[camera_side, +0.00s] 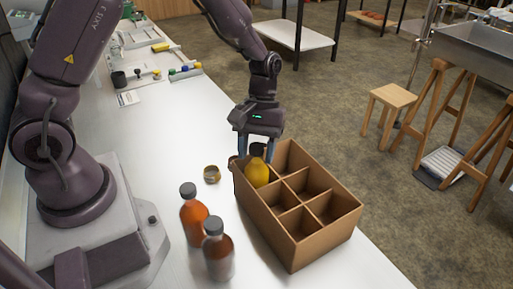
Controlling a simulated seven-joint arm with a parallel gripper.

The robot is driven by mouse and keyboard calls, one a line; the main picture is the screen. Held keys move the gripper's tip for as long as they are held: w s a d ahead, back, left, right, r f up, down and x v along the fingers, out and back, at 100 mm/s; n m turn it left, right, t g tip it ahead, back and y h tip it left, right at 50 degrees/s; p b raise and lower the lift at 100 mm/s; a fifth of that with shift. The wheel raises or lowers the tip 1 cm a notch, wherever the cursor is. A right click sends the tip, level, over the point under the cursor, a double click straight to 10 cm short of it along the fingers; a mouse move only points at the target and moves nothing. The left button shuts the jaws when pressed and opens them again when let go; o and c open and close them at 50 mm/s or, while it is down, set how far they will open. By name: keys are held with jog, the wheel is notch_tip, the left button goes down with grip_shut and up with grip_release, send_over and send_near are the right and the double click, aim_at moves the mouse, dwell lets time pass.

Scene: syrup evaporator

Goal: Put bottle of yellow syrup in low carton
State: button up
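The bottle of yellow syrup (259,174) has a dark cap and stands roughly upright in the far-left corner compartment of the low cardboard carton (299,240). Its yellow body shows above the divider edges; its base is hidden by the carton wall. My gripper (256,154) points down over that compartment, with one finger on each side of the cap. The fingers look spread, with a gap between each and the cap. The other visible compartments look empty.
Two amber-red bottles (194,214) with dark caps (214,225) stand left of the carton. A small brass-coloured jar (211,174) stands between them and my gripper. Small items and trays (185,72) lie at the table's far end. The mid-table is clear.

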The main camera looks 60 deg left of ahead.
jog(key=shift+o, duration=0.5)
jog(key=shift+r, duration=0.15)
jog(key=v, duration=1.2)
jog(key=s+r+m+t+y, duration=0.1)
jog(key=s+r+m+t, duration=0.3)
jog(key=s, duration=0.4)
jog(key=s+r+m+t+y, duration=0.2)
jog(key=s+r+m+t, duration=0.2)
jog(key=s, duration=0.5)
notch_tip(320, 180, up, 2)
jog(key=shift+d+r+m+t, duration=0.2)
jog(key=shift+d+m+t, duration=0.2)
jog(key=shift+m, duration=0.1)
